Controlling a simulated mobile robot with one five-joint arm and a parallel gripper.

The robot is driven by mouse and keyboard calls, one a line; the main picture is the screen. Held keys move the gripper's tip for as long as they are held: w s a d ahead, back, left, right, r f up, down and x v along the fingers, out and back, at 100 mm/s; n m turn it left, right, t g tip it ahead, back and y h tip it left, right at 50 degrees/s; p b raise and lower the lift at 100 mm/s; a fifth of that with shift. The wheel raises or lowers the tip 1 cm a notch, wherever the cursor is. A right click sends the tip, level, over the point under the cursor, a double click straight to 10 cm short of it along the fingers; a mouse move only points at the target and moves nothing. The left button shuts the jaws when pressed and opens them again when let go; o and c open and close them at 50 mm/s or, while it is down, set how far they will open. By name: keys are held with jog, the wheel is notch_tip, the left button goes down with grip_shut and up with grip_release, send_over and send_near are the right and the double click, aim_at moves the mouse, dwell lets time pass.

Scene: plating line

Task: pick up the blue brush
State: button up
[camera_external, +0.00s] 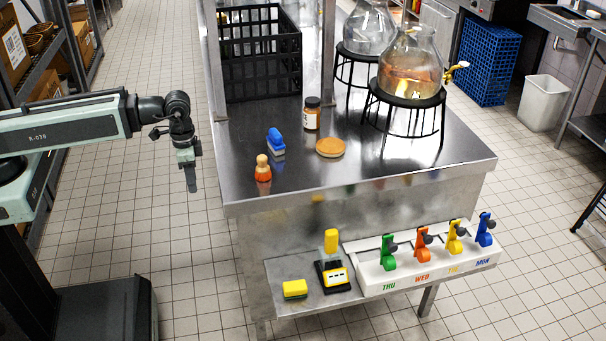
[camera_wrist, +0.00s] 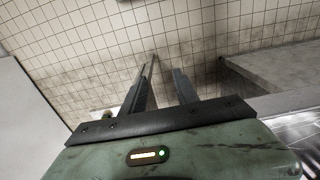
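The blue brush (camera_external: 276,140) stands on the steel table top, near its left edge, with a pale lower part. My gripper (camera_external: 191,178) hangs pointing down to the left of the table, clear of it and apart from the brush. In the wrist view my gripper (camera_wrist: 163,72) shows two dark fingers with a gap between them and nothing held. The brush is not seen in the wrist view, which shows tiles and a grey ledge.
On the steel table (camera_external: 370,172), an orange figure-like item (camera_external: 263,173) stands in front of the brush. A brown jar (camera_external: 311,115) and a round tan disc (camera_external: 330,148) are to its right. A black crate (camera_external: 258,60) and flasks on stands (camera_external: 410,70) are behind.

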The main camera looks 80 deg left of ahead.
jog(key=o, duration=0.5)
